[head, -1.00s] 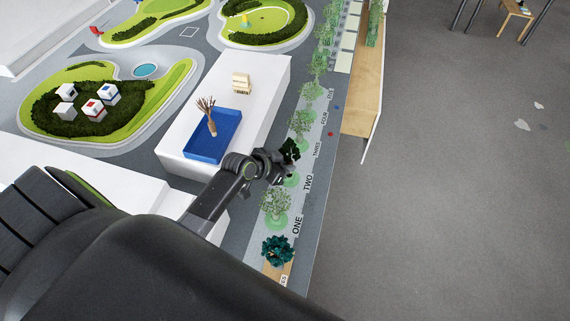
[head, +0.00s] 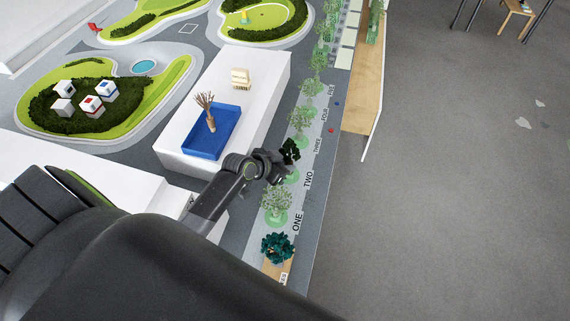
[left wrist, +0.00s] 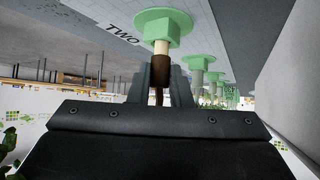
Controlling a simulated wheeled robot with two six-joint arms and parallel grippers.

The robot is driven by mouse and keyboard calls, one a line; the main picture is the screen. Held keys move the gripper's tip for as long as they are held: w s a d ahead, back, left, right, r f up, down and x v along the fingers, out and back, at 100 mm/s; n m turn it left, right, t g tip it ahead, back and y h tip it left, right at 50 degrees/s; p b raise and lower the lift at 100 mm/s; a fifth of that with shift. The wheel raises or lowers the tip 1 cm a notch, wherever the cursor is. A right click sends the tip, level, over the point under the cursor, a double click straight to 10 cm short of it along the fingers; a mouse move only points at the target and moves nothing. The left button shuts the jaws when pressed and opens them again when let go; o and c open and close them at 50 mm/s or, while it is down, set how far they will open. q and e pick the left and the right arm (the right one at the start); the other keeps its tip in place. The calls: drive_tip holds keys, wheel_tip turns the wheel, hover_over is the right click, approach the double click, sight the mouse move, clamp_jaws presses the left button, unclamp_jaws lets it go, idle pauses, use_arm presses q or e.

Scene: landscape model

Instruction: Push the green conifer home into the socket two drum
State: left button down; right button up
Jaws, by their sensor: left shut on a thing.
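The green conifer (head: 290,150) shows dark in the head view, at the end of my left arm. In the left wrist view, my left gripper (left wrist: 160,82) is shut on its brown trunk (left wrist: 158,68). A pale peg (left wrist: 162,47) runs from the trunk to the green socket two drum (left wrist: 163,26), beside the word TWO. The peg meets the drum's face, with part of its length still showing; how deep it sits cannot be told. In the head view the drum (head: 292,176) is partly hidden by the gripper. My right gripper is not in view.
A leafy tree (head: 276,202) stands by ONE, and a teal bush (head: 277,246) lies nearer. More trees (head: 301,120) line the strip beyond. A white block (head: 255,95) with a blue tray (head: 232,120) is left of the row.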

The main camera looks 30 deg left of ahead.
use_arm(q)
drive_tip(key=shift+f+b, duration=0.45)
drive_tip(key=shift+f, duration=0.25)
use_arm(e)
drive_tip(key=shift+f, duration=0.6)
use_arm(q)
drive_tip(key=c, duration=1.3)
unclamp_jaws()
drive_tip(key=shift+o, duration=0.2)
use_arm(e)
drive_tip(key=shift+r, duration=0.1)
use_arm(q)
drive_tip(key=shift+r, duration=0.1)
